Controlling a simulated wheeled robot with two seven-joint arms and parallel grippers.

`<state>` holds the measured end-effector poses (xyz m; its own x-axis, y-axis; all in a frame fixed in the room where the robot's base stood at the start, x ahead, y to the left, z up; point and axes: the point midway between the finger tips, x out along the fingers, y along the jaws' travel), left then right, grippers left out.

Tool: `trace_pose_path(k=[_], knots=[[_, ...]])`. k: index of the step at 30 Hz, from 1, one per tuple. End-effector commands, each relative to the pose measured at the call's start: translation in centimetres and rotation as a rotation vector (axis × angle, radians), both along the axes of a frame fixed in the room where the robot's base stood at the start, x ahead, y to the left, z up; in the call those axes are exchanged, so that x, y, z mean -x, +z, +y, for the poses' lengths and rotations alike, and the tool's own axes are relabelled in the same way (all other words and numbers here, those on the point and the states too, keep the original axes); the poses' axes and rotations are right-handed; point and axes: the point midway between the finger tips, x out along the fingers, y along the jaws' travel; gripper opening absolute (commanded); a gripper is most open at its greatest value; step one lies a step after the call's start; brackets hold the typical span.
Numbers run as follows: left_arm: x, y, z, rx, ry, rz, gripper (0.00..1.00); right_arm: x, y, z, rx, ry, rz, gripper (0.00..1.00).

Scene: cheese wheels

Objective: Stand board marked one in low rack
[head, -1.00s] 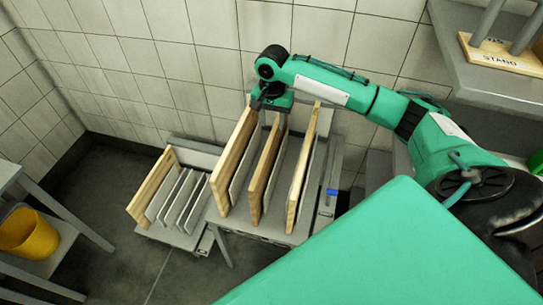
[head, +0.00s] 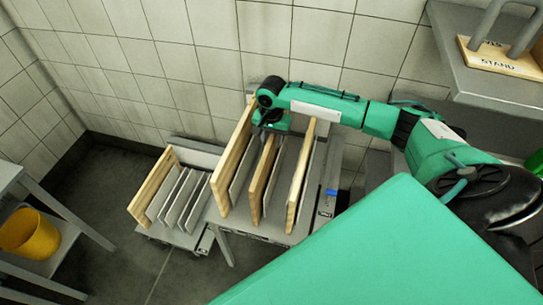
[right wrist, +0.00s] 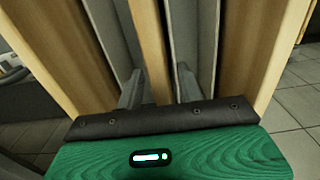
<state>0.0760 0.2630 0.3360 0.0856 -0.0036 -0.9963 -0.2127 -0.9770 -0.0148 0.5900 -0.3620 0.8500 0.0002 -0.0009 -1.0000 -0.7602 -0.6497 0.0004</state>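Three wooden boards stand in the higher rack (head: 225,222): a left one (head: 234,160), a middle one (head: 262,180) and a right one (head: 300,178). No number on them is readable. My right gripper (head: 268,135) is down at the top of the middle board. In the right wrist view, the fingers (right wrist: 160,88) are apart, one on each side of this board (right wrist: 150,45), with no clear grip on it. The low rack (head: 172,236) stands at left, with one wooden board (head: 152,187) in its leftmost place. My left gripper is out of view.
Grey dividers (head: 183,200) in the low rack leave narrow slots right of its board. A tiled wall is close behind both racks. A yellow bucket (head: 28,233) sits on a shelf at left.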

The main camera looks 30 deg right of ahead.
Motion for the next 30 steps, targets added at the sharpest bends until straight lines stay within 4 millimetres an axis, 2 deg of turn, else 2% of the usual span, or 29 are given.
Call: trace_pose_path(k=[1,5,30], knots=[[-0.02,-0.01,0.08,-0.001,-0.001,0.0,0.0,-0.01,0.02,0.01,0.0,0.0,0.0,0.26],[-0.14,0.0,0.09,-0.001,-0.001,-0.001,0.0,-0.01,0.03,0.01,0.0,0.0,0.0,0.01],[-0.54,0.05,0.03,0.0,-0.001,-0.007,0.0,-0.02,0.1,-0.01,0.0,0.0,0.0,0.0]])
